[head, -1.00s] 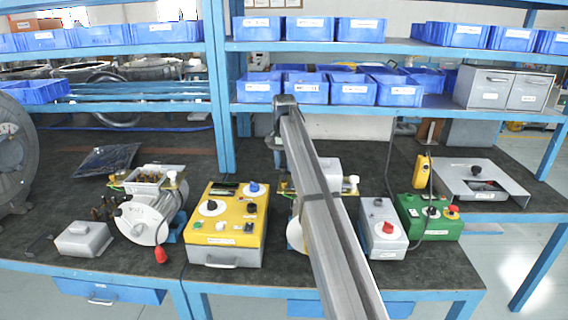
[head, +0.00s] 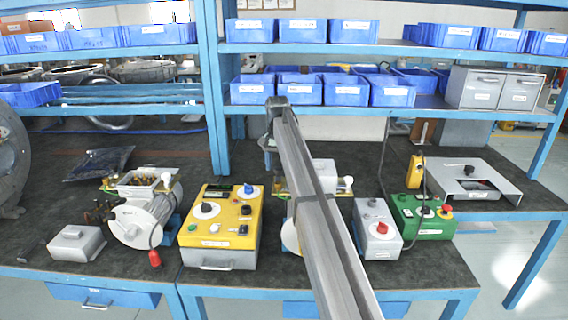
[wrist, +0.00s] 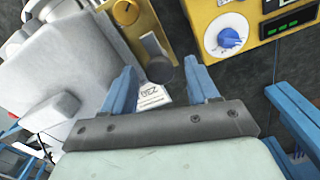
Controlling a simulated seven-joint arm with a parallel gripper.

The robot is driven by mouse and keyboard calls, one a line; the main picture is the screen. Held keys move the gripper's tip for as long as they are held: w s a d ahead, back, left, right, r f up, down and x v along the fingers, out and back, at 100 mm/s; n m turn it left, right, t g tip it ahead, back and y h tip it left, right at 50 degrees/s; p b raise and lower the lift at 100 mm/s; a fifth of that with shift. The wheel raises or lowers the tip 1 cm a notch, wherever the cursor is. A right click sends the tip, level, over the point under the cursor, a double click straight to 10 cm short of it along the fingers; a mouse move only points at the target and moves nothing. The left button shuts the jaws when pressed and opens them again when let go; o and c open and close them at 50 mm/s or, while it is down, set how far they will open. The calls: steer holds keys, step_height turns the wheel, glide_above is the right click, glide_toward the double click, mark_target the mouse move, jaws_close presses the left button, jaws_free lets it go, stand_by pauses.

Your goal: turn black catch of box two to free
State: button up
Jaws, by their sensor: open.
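In the wrist view, a dark round catch (wrist: 160,69) sits at the end of a brass-coloured strip (wrist: 152,46) beside a pale grey housing (wrist: 70,62). A white label (wrist: 153,96) near it seems to end in a 2. My gripper (wrist: 162,72) is open, with its blue fingers on either side of the catch in the picture. I cannot tell whether they reach down around it or touch it. In the head view, my arm hides the gripper, the catch and much of the second motor unit, whose grey box (head: 323,172) shows behind it.
A yellow control box (head: 220,228) stands left of my arm; its blue knob also shows in the wrist view (wrist: 230,39). A grey box with a red knob (head: 378,230) and a green box (head: 425,217) stand to the right. A blue shelf (head: 430,105) crosses behind.

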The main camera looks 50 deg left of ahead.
mark_target(280, 167)
steer(key=shift+n, duration=0.4)
steer(key=n, duration=0.3)
steer(key=shift+n, duration=0.4)
steer(key=n, duration=1.3)
step_height(280, 167, up, 14)
steer(key=w+d+f+m+t, duration=0.1)
steer(key=w+d+f+m, duration=0.3)
steer(key=w+d, duration=0.6)
steer(key=w+d+f+m+t, duration=0.2)
steer(key=w+d+f+m, duration=0.2)
steer(key=w+d, duration=0.5)
steer(key=shift+w+d+f, duration=0.15)
steer(key=shift+w+d, duration=0.25)
steer(key=shift+w, duration=3.3)
